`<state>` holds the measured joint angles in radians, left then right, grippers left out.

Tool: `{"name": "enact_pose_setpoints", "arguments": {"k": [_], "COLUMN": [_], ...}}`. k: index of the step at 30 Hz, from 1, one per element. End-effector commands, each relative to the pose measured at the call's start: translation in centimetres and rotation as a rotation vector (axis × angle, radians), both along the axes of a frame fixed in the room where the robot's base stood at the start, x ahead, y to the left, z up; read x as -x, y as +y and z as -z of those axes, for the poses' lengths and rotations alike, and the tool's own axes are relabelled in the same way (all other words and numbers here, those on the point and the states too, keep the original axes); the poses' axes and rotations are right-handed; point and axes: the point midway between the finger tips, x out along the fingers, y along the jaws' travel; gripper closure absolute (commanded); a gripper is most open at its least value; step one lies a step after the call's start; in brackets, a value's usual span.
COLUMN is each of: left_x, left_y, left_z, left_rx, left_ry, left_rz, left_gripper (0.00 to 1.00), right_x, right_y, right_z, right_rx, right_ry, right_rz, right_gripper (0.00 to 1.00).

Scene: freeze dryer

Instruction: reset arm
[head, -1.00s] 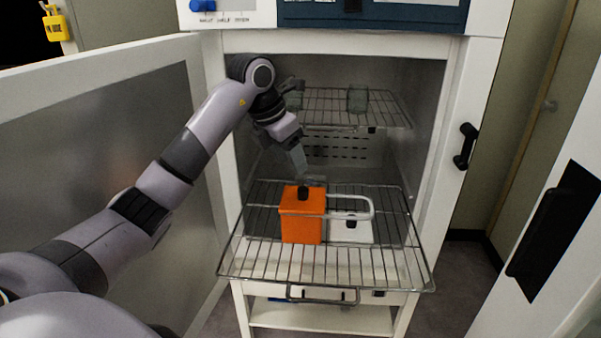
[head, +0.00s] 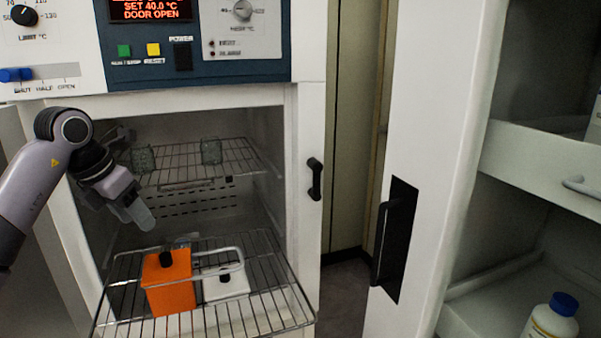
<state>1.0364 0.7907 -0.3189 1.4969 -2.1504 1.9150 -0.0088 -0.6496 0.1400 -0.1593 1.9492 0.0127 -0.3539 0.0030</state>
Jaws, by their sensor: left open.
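My left gripper (head: 142,214) is inside the open chamber at the upper left of the pulled-out shelf. It points down to the right, above and behind an orange box (head: 170,285) with a black knob on top. Its fingers look empty and apart from the box. The orange box stands on the lower wire shelf (head: 240,322). A white flat piece (head: 226,287) with a dark knob lies beside it to the right. My right gripper is not in the view.
An upper wire shelf (head: 195,160) holds two small glass-like blocks. The chamber's display reads "SET 40.0 °C DOOR OPEN". At the right is an open cabinet with a white door (head: 430,120), a drawer (head: 540,160) and a blue-capped bottle (head: 552,318).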

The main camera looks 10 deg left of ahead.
Motion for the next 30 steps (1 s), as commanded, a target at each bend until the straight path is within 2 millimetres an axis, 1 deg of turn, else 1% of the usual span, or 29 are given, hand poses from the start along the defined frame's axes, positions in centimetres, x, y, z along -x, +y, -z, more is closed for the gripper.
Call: {"name": "enact_pose_setpoints", "arguments": {"k": [2,5,8,9,11,12,15,18,19,21,24,27,30], "left_x": [-0.3,-1.2,-2.0,-2.3,-2.4,-2.3,-1.8,-0.9,-0.6,0.1,0.9,1.6,2.0], "left_y": [-0.9,-3.5,-7.6,-9.5,-12.4,-14.3,-18.6,-22.0,-22.8,-24.2,-25.2,-25.1,-24.0], "left_z": [0.5,1.4,2.4,2.7,2.9,2.9,2.5,1.4,1.0,0.0,-1.4,-2.6,-3.1], "left_rx": [0.021,0.087,0.207,0.268,0.371,0.447,0.647,0.861,0.927,1.079,1.297,1.506,1.702], "left_ry": [-0.016,-0.066,-0.145,-0.18,-0.234,-0.269,-0.351,-0.422,-0.441,-0.483,-0.531,-0.566,-0.59], "left_rz": [0.023,0.083,0.165,0.198,0.241,0.265,0.3,0.298,0.291,0.258,0.175,0.052,-0.113], "left_gripper": [0.48,0.48,0.48,0.48,0.48,0.48,0.48,0.48,0.48,0.48,0.48,0.48,0.48], "right_x": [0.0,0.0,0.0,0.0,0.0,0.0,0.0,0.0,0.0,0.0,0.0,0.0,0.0], "right_y": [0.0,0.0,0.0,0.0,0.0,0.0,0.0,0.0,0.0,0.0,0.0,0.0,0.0], "right_z": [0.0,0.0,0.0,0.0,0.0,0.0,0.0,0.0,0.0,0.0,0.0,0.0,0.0], "right_rx": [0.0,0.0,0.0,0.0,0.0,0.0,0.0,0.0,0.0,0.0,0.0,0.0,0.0], "right_ry": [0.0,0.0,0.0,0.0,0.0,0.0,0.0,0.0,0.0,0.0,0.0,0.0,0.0], "right_rz": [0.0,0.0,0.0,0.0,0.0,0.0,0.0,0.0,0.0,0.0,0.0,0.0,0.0], "right_gripper": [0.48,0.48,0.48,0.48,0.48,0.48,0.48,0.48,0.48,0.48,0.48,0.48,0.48]}}
